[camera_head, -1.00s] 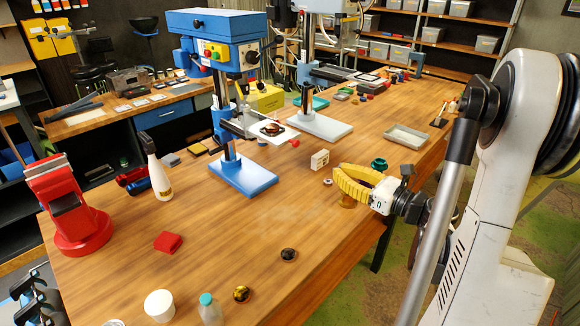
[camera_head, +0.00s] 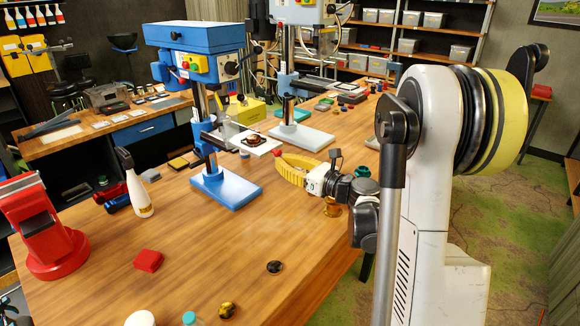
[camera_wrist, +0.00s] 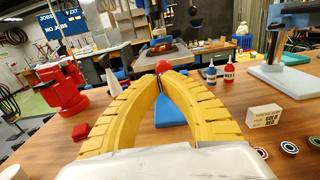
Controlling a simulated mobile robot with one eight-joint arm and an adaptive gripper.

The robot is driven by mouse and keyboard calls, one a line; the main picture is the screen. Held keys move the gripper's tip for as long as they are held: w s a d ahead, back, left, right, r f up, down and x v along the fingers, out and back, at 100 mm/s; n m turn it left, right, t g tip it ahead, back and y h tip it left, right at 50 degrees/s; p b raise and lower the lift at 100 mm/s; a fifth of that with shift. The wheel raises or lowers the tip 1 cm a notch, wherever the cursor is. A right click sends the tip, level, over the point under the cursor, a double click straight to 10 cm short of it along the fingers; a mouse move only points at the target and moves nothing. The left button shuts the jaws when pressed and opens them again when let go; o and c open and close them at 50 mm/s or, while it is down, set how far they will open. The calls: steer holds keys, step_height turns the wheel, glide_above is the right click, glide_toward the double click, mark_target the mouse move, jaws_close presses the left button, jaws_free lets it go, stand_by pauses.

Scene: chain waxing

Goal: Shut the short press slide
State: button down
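The short press appears to be the blue one (camera_head: 195,65), on a blue base. Its slide (camera_head: 257,144) is a pale plate sticking out toward my gripper, bearing a dark and reddish piece (camera_head: 254,139). A red knob (camera_head: 277,152) is at the slide's near end. My gripper (camera_head: 280,161) has yellow curved fingers with their tips close together at the knob. In the wrist view the knob (camera_wrist: 163,66) shows at the tips of my gripper (camera_wrist: 164,76); I cannot tell whether they touch. The blue base (camera_wrist: 172,112) shows between the fingers.
A grey press (camera_head: 300,130) stands behind to the right. A small white labelled box (camera_wrist: 264,117) is right of my fingers. A red vise (camera_head: 45,230), a white spray bottle (camera_head: 138,190) and a red block (camera_head: 148,260) are on the left.

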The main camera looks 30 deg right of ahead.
mark_target(249, 147)
steer(key=shift+w, duration=0.1)
steer(key=b+x, duration=0.1)
steer(key=x, duration=1.2)
steer(key=shift+w+a, duration=0.1)
steer(key=shift+w, duration=0.25)
